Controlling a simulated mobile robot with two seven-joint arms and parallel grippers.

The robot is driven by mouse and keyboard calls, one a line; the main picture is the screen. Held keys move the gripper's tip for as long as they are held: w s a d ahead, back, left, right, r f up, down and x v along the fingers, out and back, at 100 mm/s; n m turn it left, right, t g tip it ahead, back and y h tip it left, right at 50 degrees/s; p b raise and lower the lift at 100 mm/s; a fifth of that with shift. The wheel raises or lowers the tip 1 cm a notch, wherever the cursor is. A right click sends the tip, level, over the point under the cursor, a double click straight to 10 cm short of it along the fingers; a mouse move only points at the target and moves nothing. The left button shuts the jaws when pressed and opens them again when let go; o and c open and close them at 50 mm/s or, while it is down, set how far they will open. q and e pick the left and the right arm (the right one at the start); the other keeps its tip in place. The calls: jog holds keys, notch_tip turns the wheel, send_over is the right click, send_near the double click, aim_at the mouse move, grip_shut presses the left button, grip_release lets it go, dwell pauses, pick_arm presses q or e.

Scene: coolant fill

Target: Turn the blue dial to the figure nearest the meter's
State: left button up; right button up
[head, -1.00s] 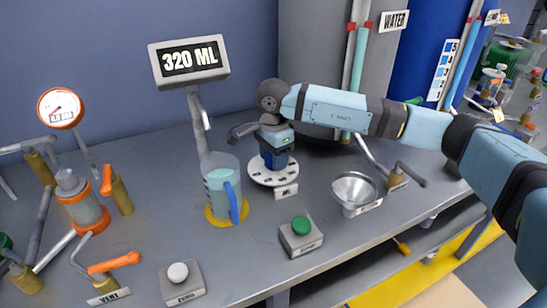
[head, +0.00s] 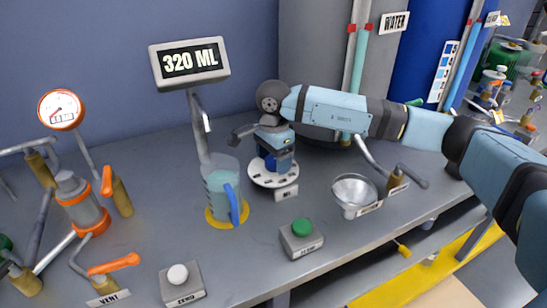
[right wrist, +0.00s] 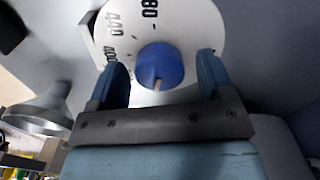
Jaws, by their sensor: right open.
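The meter (head: 189,62) reads 320 ML. The blue dial (head: 271,164) stands on a white round plate (head: 262,179) with black figures, right of the jug (head: 222,190). In the right wrist view the blue dial (right wrist: 160,66) has a pale mark on its lower side. Figures 400, 440 and part of one ending in 80 show; the figure at the mark is hidden. My right gripper (right wrist: 161,74) is open, one finger on either side of the dial, with gaps visible; in the head view the gripper (head: 274,150) is just above it. My left gripper is not in view.
The jug stands under the meter. A green button box (head: 301,240), a white button box (head: 181,285) and a metal funnel (head: 354,192) are on the bench. Orange-handled valves and a gauge (head: 61,109) fill the left side.

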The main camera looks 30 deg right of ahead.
aim_at(274, 159)
notch_tip(274, 159, up, 14)
jog(key=p, duration=0.2)
jog(key=shift+f, duration=0.15)
dwell(0.5)
